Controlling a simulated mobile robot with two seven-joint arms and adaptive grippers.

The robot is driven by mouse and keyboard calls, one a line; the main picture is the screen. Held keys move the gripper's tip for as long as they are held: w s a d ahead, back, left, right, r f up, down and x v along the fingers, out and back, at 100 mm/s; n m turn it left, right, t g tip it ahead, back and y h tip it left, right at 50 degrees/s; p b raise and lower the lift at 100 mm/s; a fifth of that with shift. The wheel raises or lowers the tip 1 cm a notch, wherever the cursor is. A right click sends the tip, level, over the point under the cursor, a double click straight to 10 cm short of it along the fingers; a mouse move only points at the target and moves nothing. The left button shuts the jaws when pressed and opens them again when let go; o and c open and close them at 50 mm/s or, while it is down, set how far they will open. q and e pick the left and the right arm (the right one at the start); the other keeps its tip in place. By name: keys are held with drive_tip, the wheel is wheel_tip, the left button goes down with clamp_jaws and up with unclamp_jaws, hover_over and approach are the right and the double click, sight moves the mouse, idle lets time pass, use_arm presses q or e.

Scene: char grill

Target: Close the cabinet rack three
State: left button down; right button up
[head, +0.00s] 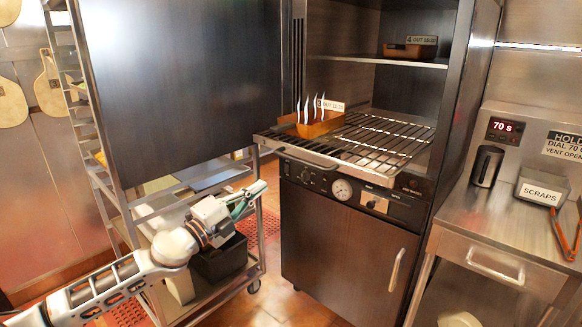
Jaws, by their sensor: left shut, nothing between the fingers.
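The cabinet (345,230) stands in the centre with its upper compartment open. A wire rack (385,136) sticks out of it toward me, its metal front bar (295,150) past the cabinet front. A brown tray (335,124) with several pale upright pieces and an "OUT" label rides on the rack's left part. My left gripper (258,190) is shut and empty, lower left of the front bar and apart from it, in front of the trolley. My right gripper is not in view.
A large dark door panel (185,80) stands open at left, partly hiding a wheeled trolley (262,235). An upper shelf (400,62) holds another labelled tray (405,51). At right, a steel counter (480,215) carries a dark cup (486,166) and a "SCRAPS" container (541,190).

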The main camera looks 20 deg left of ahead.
sight(296, 161)
use_arm(q)
drive_tip(key=p+x, duration=0.2)
drive_tip(key=x, duration=1)
drive_tip(key=shift+w, duration=0.1)
